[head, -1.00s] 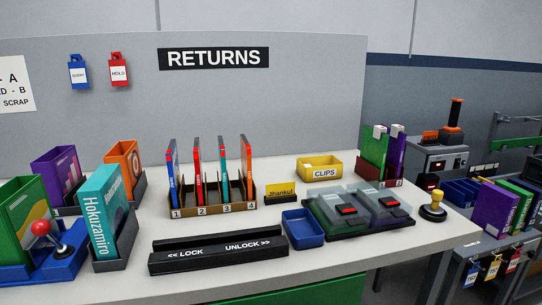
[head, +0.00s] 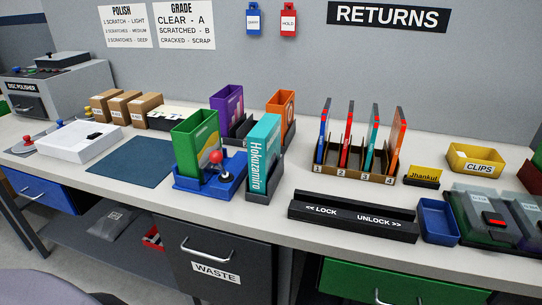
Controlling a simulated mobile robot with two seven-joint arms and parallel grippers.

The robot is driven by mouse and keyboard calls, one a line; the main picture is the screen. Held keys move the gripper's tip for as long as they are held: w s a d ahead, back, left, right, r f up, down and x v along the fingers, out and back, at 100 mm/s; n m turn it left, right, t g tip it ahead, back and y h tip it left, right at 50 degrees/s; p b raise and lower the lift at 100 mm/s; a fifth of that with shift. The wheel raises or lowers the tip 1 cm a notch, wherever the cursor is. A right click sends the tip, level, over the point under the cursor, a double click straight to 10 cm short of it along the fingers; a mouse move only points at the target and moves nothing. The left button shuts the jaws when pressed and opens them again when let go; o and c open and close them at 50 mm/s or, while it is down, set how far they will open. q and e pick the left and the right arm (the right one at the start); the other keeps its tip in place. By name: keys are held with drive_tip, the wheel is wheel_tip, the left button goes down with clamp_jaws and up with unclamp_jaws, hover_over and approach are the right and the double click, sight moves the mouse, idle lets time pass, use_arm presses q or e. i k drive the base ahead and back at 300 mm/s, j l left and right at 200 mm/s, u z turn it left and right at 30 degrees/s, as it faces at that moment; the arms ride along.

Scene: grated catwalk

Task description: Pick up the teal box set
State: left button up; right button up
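The teal box set (head: 264,155), marked "Hokuzamiro", stands upright in a dark grey holder (head: 263,196) near the middle of the bench in the head view. Its white-lettered spine faces me. Neither of my grippers shows in the head view.
Purple (head: 227,107) and orange (head: 281,111) boxes stand behind the teal one. A numbered rack (head: 352,171) of slim cases and a black LOCK/UNLOCK bar (head: 352,216) are to the right. A dark blue mat (head: 128,161) lies left. Bare bench shows in front of the joystick base.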

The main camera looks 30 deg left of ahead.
sight(263, 141)
drive_tip(key=u, duration=1.45)
